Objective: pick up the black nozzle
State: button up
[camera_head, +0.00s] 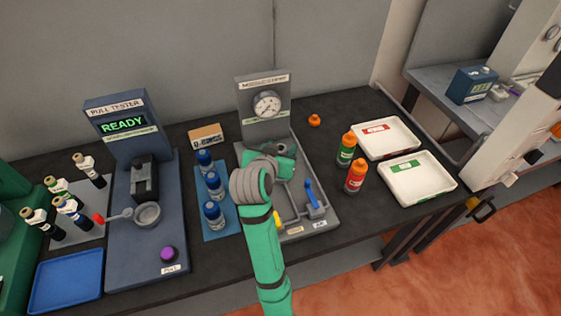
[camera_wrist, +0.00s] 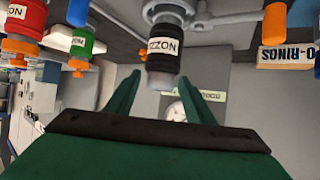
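The black nozzle (camera_wrist: 163,62) with a white label shows at the centre of the wrist view, just beyond and between my fingertips. Its grey upper end meets a grey fitting above it in that picture. My gripper (camera_wrist: 160,82) has its two green fingers apart, with a visible gap on each side of the nozzle; I cannot tell how deep the nozzle lies between them. In the head view my gripper (camera_head: 281,166) is over the grey gauge station (camera_head: 318,228), partly behind my own wrist, and the black nozzle is hidden there.
Green (camera_head: 345,152) and red (camera_head: 356,180) bottles with orange caps stand right of the station, beside two white trays (camera_head: 452,186). A blue rack (camera_head: 222,232) of blue-capped bottles and the pull tester (camera_head: 120,265) are left. An orange cap (camera_head: 314,120) lies behind.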

grip_shut()
jog(key=shift+s+f, duration=0.1)
jog(key=shift+f, duration=0.15)
dwell(0.9)
